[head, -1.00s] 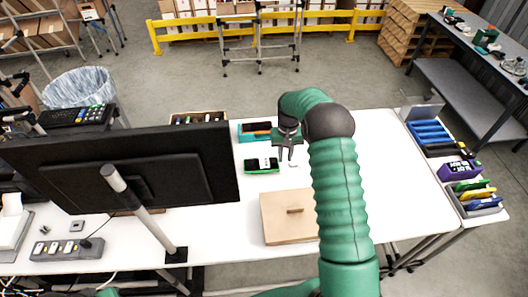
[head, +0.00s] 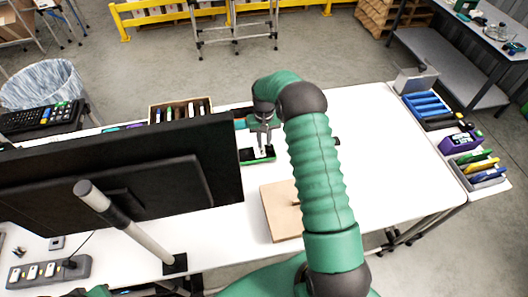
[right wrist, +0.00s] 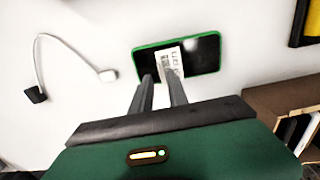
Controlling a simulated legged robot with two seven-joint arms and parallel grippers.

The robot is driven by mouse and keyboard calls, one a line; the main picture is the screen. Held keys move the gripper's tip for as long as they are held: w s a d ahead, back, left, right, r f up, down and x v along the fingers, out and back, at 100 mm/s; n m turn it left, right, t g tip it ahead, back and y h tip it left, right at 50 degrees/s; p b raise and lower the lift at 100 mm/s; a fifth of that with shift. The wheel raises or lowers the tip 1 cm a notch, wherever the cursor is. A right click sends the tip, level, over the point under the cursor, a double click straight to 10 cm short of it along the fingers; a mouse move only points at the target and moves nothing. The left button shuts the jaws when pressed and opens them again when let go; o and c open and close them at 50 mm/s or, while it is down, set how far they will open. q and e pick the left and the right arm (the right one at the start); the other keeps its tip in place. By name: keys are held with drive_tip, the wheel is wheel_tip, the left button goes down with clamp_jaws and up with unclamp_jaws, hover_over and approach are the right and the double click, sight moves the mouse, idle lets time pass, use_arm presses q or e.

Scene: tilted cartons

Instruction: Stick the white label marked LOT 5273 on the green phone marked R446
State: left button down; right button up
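The green-rimmed phone (head: 250,156) lies screen up on the white table behind the wooden block; it also shows in the right wrist view (right wrist: 204,52). Its R446 mark is not readable. The white label (right wrist: 168,62) lies across the left part of the phone's dark screen, slightly slanted, with blurred print. My right gripper (head: 263,150) is directly over the phone, its fingertips at the label. In the right wrist view its fingers (right wrist: 160,80) stand a little apart, with a gap between them. Whether they touch the label is unclear. My left gripper is out of view.
A wooden block with a knob (head: 280,212) sits in front of the phone. A black monitor (head: 120,165) blocks the left. A box of upright items (head: 180,110) stands behind. Blue trays (head: 427,105) are at the right. The table's right middle is clear.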

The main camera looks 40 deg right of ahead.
sight(264, 147)
drive_tip(key=shift+a+f, duration=0.1)
drive_tip(key=shift+f, duration=0.8)
drive_tip(key=shift+f+b, duration=0.15)
drive_tip(key=shift+b, duration=0.2)
drive_tip(key=shift+s+a+r, duration=0.15)
drive_tip(key=shift+s+r, duration=0.05)
drive_tip(key=shift+s, duration=0.1)
drive_tip(key=shift+w+d+f, duration=0.15)
drive_tip(key=shift+d, duration=0.05)
clamp_jaws()
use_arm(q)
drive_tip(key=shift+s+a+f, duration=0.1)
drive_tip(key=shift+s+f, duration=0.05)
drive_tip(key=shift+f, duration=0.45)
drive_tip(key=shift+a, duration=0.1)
use_arm(e)
drive_tip(key=shift+a, duration=0.15)
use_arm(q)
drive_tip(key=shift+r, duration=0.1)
use_arm(e)
drive_tip(key=shift+r, duration=0.2)
